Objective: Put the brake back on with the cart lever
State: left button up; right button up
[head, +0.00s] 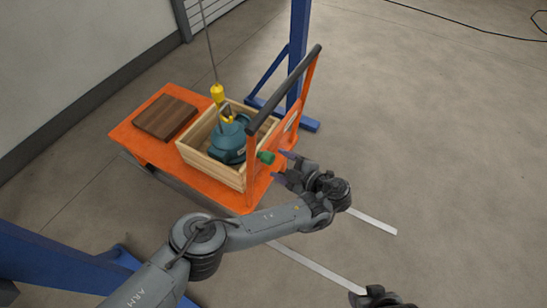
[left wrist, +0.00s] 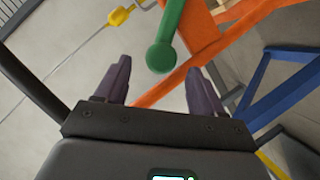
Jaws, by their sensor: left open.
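The cart lever has a green grip (head: 266,157) that sticks out by the handle post of the orange cart (head: 125,133). The lever also shows in the left wrist view (left wrist: 162,54), its rounded end pointing toward me. My left gripper (head: 285,167) is open and empty, just right of the lever in the head view. In the left wrist view the fingers (left wrist: 158,75) are spread, and the lever's end lies beyond and between their tips, seemingly apart from both. My right gripper (head: 378,298) is cut off at the bottom edge; its jaws cannot be made out.
On the cart are a wooden crate (head: 190,153) holding a teal pump (head: 228,141) and a brown wooden block (head: 165,117). A yellow hook (head: 217,93) hangs on a cable above the pump. A blue post (head: 297,50) stands behind the cart's black handlebar (head: 285,88).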

pick_arm(q)
jog(key=shift+p+v, duration=0.55)
jog(key=shift+v, duration=2.3)
